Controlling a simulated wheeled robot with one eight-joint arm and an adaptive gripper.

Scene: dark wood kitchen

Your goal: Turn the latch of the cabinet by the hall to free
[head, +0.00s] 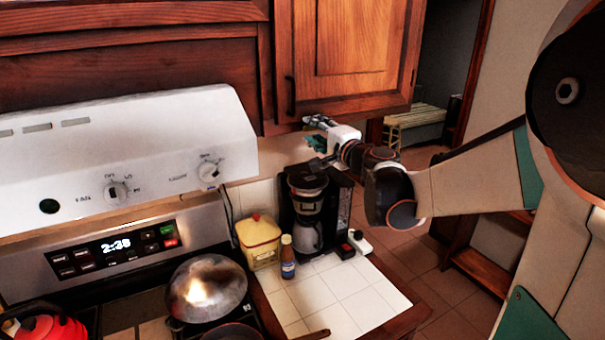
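The wooden cabinet (345,50) nearest the hall hangs at the top middle in the head view, its door closed. A dark vertical handle (290,95) is on the door's left side. I cannot make out a latch; it may be too small or hidden at the door's lower edge or behind my gripper. My gripper (312,141) is just below the cabinet's bottom edge, right of and below the handle. Its fingers point left and look spread apart, with nothing visible between them. Whether it touches the cabinet is not clear.
A coffee maker (309,210) stands directly below my gripper. A yellow canister (259,241) and a small bottle (288,257) stand beside it on the tiled counter (365,305). The stove's control panel (125,160) is left, with a metal pan lid (205,289) below. The hall opens at right.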

